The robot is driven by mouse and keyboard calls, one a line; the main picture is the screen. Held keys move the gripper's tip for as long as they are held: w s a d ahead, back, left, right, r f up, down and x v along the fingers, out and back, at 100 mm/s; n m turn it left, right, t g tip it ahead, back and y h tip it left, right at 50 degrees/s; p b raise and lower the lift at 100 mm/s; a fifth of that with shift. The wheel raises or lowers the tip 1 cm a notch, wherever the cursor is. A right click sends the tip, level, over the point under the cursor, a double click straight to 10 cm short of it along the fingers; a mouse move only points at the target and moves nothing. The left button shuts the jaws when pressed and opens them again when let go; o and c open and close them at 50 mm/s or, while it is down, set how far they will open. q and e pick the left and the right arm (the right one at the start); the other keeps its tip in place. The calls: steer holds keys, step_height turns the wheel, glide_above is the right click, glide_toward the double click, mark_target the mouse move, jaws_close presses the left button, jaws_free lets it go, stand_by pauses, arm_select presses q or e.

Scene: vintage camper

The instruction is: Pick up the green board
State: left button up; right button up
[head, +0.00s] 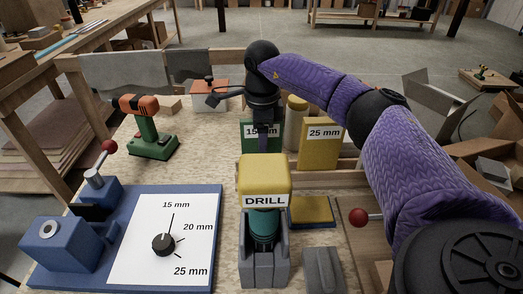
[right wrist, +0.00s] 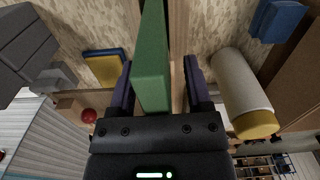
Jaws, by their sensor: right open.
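The green board (head: 247,131), labelled 15 mm, stands upright behind the drill stand, partly hidden by my right gripper. My right gripper (head: 263,146) points down over it from above. In the right wrist view the green board (right wrist: 152,75) lies between the two purple fingers of the open gripper (right wrist: 160,84). The left finger in that view is close to the board; a wider gap shows on the other side. I cannot tell if either finger touches it. My left gripper is not in view.
A yellow 25 mm board (head: 318,147) and a pale cylinder with a yellow top (head: 296,122) stand close right of the green board. The DRILL holder (head: 265,198) is in front. A green-orange drill (head: 150,137) and a blue dial panel (head: 160,240) are at left.

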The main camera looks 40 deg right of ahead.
jaws_close()
stand_by(0.3)
